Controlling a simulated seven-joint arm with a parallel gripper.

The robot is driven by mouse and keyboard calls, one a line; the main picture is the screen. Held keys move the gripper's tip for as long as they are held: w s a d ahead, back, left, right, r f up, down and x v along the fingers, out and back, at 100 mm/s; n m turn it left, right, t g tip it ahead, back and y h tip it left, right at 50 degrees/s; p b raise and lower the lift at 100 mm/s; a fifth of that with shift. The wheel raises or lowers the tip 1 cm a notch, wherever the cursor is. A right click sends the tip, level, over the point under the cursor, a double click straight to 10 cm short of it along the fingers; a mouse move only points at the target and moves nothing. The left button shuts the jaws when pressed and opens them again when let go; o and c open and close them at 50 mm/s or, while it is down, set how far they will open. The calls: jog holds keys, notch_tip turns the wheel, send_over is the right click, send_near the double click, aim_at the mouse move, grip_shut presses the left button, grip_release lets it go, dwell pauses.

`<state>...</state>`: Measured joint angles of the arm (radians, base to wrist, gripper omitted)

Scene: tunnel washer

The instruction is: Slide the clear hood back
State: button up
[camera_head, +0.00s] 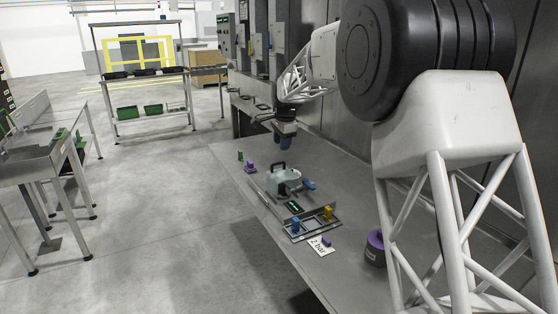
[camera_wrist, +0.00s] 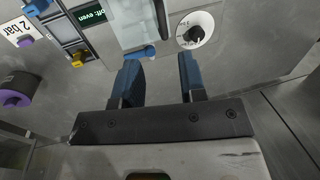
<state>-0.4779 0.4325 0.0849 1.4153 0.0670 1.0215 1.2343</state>
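The tunnel washer (camera_head: 294,208) is a small grey device on the metal bench. Its clear hood (camera_wrist: 130,22) shows as a pale, see-through cover in the wrist view, beside the display. A blue handle (camera_wrist: 142,53) sits at the hood's near edge; a blue part also shows at the device's right side in the head view (camera_head: 309,185). My gripper (camera_wrist: 158,66) has two blue fingers set apart with nothing between them. The blue handle lies just beyond the fingertips, apart from them. In the head view my gripper (camera_head: 286,146) hangs above the bench, behind the device.
A dial (camera_wrist: 195,31) is beside the hood. A display (camera_wrist: 92,16), a blue knob (camera_head: 295,225) and a yellow knob (camera_head: 328,212) are at the device's front. A "2 bar" card (camera_head: 318,246) and a purple-topped container (camera_head: 375,248) stand nearby. A wall borders the bench.

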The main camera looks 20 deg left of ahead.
aim_at(279, 163)
jog(key=shift+w+a+f, duration=0.1)
jog(key=shift+a, duration=0.15)
jog(key=shift+f, duration=0.1)
jog(key=shift+w+a+f, duration=0.15)
jog(key=shift+w+f, duration=0.05)
jog(key=shift+f, duration=1.05)
jog(key=shift+w+a+f, duration=0.15)
jog(key=shift+a+f, duration=0.05)
jog(key=shift+f, duration=1.05)
jog(key=shift+w+a+f, duration=0.15)
jog(key=shift+w+f, duration=0.05)
jog(key=shift+f, duration=1.05)
grip_shut()
